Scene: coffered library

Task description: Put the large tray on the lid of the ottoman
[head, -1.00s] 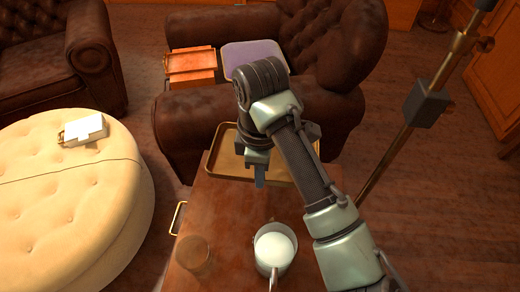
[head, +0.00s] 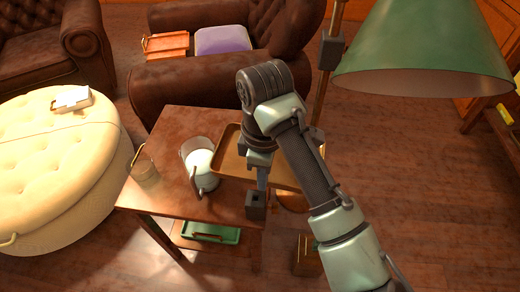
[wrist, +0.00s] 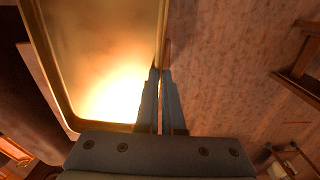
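The large tray (head: 228,150) is brown with a pale rim. My gripper (head: 262,178) is shut on its near rim, with the fingers (wrist: 161,100) close together at the tray's edge. The wrist view shows the tray (wrist: 95,60) left of the fingers, with a bright glare on it. In the head view my arm hides much of the tray, and it reaches past the side table's right edge. The ottoman (head: 50,190) is round, cream and tufted, at the left. Its lid (head: 60,150) is down and bears a small white box-like object (head: 72,98).
A green lampshade (head: 425,50) hangs at right.

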